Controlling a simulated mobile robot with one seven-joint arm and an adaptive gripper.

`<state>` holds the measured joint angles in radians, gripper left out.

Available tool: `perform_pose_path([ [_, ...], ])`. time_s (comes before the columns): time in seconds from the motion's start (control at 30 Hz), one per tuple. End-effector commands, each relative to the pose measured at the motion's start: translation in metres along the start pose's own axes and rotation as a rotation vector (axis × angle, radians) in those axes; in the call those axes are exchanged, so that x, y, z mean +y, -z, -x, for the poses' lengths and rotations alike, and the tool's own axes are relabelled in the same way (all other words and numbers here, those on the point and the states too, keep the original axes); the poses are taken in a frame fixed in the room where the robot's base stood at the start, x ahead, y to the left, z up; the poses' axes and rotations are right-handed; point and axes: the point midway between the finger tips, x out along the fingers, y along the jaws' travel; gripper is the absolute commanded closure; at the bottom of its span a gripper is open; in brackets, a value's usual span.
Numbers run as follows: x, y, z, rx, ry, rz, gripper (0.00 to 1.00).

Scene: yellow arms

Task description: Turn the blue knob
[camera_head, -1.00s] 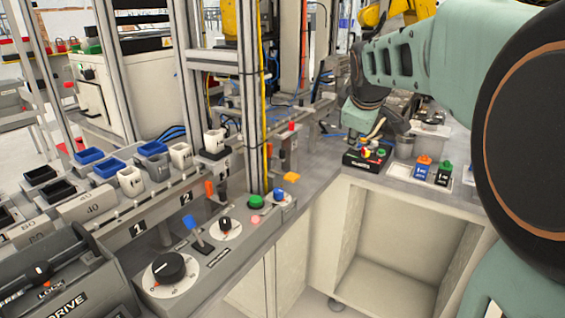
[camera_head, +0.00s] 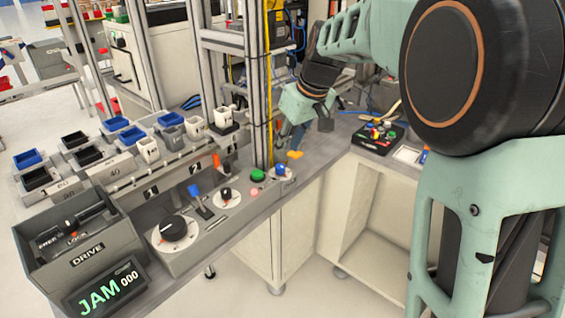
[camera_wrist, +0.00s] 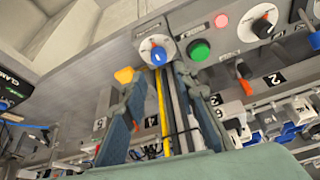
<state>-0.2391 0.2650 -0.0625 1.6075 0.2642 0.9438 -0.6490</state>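The blue knob (camera_head: 281,169) sits on a white dial at the far right end of the grey control panel. In the wrist view, the blue knob (camera_wrist: 158,53) shows just ahead of the fingertips, on its round white dial. The knob looks clear of both fingers, though the exact distance cannot be told.
A green button (camera_head: 257,174), a pink button (camera_head: 254,191), a black dial (camera_head: 226,195) and a blue-tipped lever (camera_head: 194,190) share the panel. A yellow-orange piece (camera_head: 295,155) lies beside the knob. A metal post (camera_head: 258,85) stands close behind. A display (camera_head: 104,291) reads "JAM 000".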

Motion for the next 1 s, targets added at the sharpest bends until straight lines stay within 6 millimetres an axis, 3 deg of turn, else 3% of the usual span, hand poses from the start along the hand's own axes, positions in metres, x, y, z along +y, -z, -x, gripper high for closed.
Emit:
perform_pose_path([
  [0.2,0.000,-0.002,-0.046,-0.004,0.000,0.002,0.73],
  [0.4,0.001,-0.001,-0.073,-0.002,-0.001,0.001,0.73],
  [0.83,0.001,0.000,-0.083,0.000,-0.003,0.002,0.73],
  [1.0,0.001,0.000,-0.083,0.000,-0.003,0.002,0.91],
])
